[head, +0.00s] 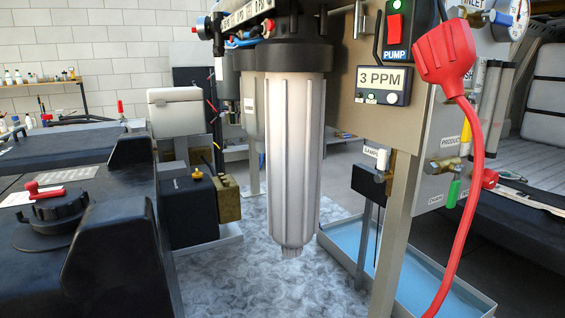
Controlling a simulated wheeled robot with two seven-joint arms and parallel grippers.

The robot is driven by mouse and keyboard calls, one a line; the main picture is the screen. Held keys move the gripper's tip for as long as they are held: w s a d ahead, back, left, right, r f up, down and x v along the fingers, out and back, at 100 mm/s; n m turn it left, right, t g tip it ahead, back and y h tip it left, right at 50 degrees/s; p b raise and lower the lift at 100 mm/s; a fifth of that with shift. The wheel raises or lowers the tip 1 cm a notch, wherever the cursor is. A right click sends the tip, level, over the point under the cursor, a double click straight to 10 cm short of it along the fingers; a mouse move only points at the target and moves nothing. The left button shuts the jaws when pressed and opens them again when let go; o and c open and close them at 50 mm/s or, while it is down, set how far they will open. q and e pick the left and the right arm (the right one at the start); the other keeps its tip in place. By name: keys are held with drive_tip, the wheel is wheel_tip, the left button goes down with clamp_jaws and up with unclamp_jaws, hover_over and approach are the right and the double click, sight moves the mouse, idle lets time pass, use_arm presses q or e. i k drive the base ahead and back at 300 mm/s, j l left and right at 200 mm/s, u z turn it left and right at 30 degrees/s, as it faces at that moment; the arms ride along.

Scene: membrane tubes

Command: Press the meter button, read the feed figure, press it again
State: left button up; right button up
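The meter (383,86) is a dark box on the beige panel, right of the large white filter housing. Its display (380,78) reads "3 PPM". Below the display are a small green light and a round pale button (393,98). Small labels beside them are too small to read. Nothing touches the meter, and its front is unobstructed. Neither of my grippers is in view.
A red switch (394,27) marked PUMP sits above the meter. A red plug-shaped piece (446,52) with a thick red hose hangs to its right. The white filter housing (293,160) stands left. A blue-floored tray (420,285) lies below.

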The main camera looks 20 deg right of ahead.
sight(392, 98)
drive_tip(key=z, duration=1.2)
